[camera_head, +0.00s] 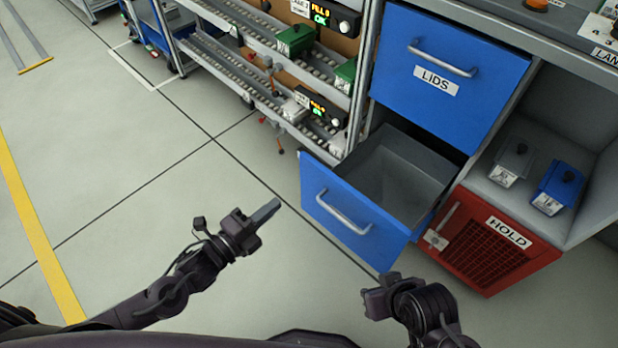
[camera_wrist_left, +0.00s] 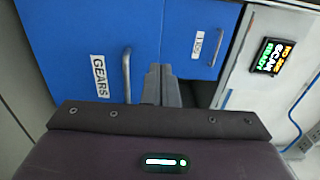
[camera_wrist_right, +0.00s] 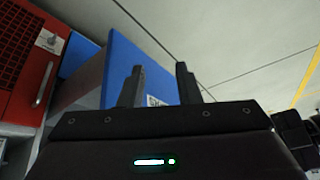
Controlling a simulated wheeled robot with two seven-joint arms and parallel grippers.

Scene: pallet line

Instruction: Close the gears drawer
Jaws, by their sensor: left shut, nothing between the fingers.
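The gears drawer (camera_head: 315,190) is the lower blue drawer, pulled out, with a grey interior that looks empty and a silver handle. Its GEARS label shows on the front in the left wrist view (camera_wrist_left: 85,40). My left gripper (camera_head: 276,206) is shut and empty, in front of and to the left of the drawer front, apart from it in the head view. In the left wrist view its fingers (camera_wrist_left: 161,68) overlap the view near the handle. My right gripper (camera_wrist_right: 158,75) is open, with the drawer's blue panel (camera_wrist_right: 125,65) beyond its fingers; no contact is clear.
The closed LIDS drawer (camera_head: 422,50) is above. A red HOLD bin (camera_head: 500,262) and a shelf with a grey and a blue item (camera_head: 560,185) are at right. A roller rack (camera_head: 235,60) stands at the back left. The floor at left is clear.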

